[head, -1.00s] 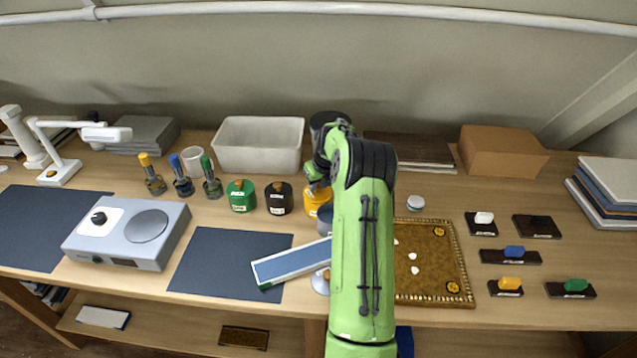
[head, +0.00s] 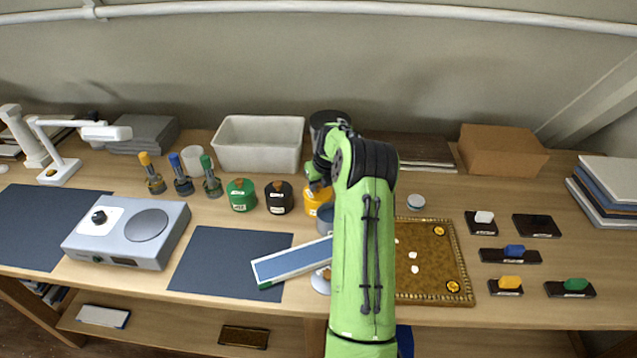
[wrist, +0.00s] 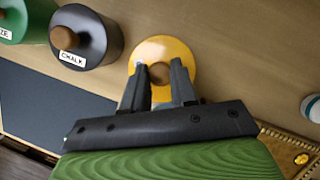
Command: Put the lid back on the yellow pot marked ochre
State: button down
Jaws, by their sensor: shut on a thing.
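The yellow pot (head: 312,202) stands on the bench to the right of the black pot, partly hidden by my arm; its label is too small to read. In the wrist view a round yellow lid (wrist: 178,52) shows at my fingertips, with a brownish knob at its centre. My gripper (wrist: 160,78) is shut on the lid at its knob. In the head view my gripper (head: 318,184) is right over the yellow pot, mostly hidden by my arm. I cannot tell whether the lid touches the pot's rim.
A green pot (head: 241,196) and a black pot (wrist: 86,38) marked chalk, both lidded, stand close on the left. A grey cup (head: 325,216) is close in front of the yellow pot. A brown beaded tray (head: 432,262) lies to the right, a white bin (head: 258,158) behind.

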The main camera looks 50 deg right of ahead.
jog(key=shift+c, duration=1.7)
grip_release()
jog(key=shift+r, duration=0.1)
jog(key=shift+r+p, duration=2.7)
jog(key=shift+r, duration=0.8)
jog(key=shift+f, duration=0.1)
grip_shut()
